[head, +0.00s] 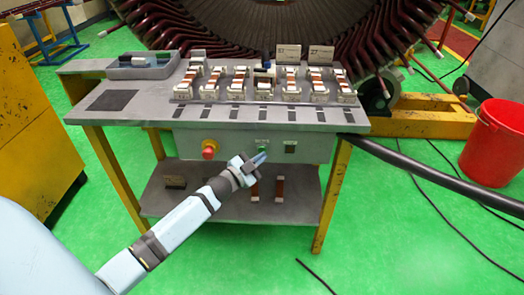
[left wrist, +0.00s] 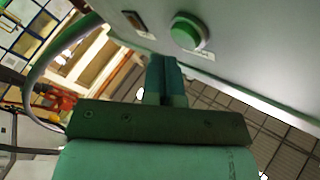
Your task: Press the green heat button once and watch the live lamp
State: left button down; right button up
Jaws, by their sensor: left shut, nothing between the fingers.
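The green heat button (head: 264,149) is on the front panel of the grey bench, and it shows large in the left wrist view (left wrist: 188,31). A small dark rectangular fitting (head: 291,147) sits beside it, also in the left wrist view (left wrist: 136,20); I cannot tell whether it is the live lamp, and no glow is clear. My left gripper (head: 259,159) is shut and empty, its tips just below the button. In the left wrist view the closed fingers (left wrist: 164,66) point toward the panel, seemingly short of the button. My right gripper is not in view.
A red knob (head: 210,149) is on the same panel at the left. The bench top (head: 150,117) carries a row of copper-wound pieces and a grey tray (head: 143,66). A thick black cable (head: 430,172) runs off right, near a red bucket (head: 492,143).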

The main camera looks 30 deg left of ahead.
pick_arm(q)
jog(key=shift+w+a, duration=0.25)
jog(key=shift+w, duration=0.1)
jog(key=shift+w+a, duration=0.2)
jog(key=shift+w, duration=0.15)
dwell(0.8)
jog(key=shift+s+d, duration=0.1)
jog(key=shift+s, duration=0.05)
dwell(0.5)
jog(key=shift+s+d+p, duration=0.35)
jog(key=shift+s+p, duration=0.15)
jog(key=shift+s, duration=0.05)
jog(key=s+d, duration=0.1)
jog(key=s+p, duration=0.1)
jog(key=s, duration=0.1)
jog(key=s+d+p, duration=0.1)
jog(key=shift+s+d, duration=0.15)
jog(key=shift+d, duration=0.15)
